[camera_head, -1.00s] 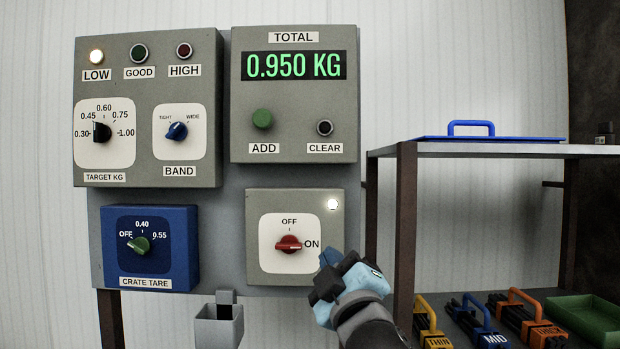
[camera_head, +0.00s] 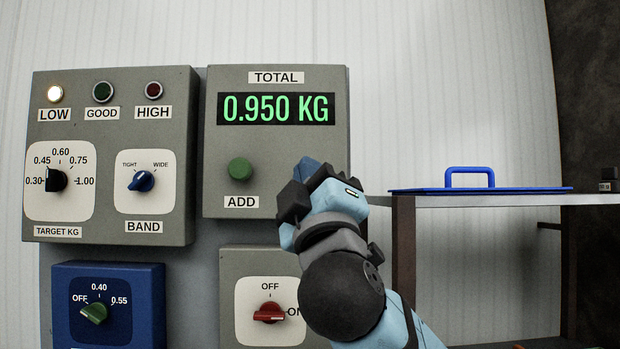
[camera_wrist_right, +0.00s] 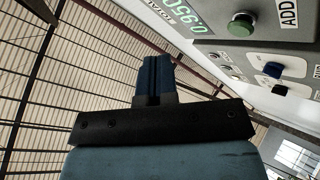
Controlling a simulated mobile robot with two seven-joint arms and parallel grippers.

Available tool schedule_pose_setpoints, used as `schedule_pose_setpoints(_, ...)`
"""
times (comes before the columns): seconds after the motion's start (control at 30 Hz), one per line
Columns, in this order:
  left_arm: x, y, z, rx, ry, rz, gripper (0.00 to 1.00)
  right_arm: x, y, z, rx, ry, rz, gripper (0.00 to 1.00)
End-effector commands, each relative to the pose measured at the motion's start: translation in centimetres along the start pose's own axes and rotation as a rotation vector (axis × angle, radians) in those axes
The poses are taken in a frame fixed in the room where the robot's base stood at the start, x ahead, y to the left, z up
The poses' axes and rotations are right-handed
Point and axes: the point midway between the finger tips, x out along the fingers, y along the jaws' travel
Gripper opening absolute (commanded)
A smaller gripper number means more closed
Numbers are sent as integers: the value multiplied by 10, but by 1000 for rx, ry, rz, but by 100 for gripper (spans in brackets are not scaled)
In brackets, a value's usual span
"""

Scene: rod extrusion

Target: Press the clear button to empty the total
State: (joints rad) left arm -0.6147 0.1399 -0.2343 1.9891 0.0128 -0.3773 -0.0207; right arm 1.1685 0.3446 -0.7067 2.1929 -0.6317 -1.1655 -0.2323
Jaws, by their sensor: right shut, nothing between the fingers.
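The total box (camera_head: 225,200) is a grey panel with a lit display (camera_head: 276,108) reading 0.950 KG. Its green ADD button (camera_head: 240,169) shows at the lower left and also in the right wrist view (camera_wrist_right: 242,25). The clear button and its label are hidden behind my right gripper (camera_head: 309,168) in the head view, and I do not see them in the wrist view. My right gripper is shut and empty, in front of the lower right of the total box. Its closed fingers (camera_wrist_right: 157,78) show in the wrist view. I cannot tell whether they touch the panel. My left gripper is not in view.
The grey target and band box (camera_head: 105,240) stands left, with its LOW lamp (camera_head: 55,94) lit. Below are the blue crate tare box (camera_head: 140,310) and a red switch (camera_head: 269,312). A shelf (camera_head: 500,205) with a blue-handled tray (camera_head: 470,178) stands right.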

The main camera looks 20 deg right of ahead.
Motion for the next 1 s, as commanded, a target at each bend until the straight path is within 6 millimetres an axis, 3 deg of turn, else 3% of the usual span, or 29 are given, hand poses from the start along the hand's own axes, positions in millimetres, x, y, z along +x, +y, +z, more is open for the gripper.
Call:
schedule_pose_setpoints(0.17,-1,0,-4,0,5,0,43,7,-5,5,-2,-1,-1,0)
schedule_pose_setpoints(0.57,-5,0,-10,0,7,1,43,44,-31,33,-3,-2,-1,0)
schedule_pose_setpoints(1.0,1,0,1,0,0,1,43,61,-45,45,0,0,-1,0)
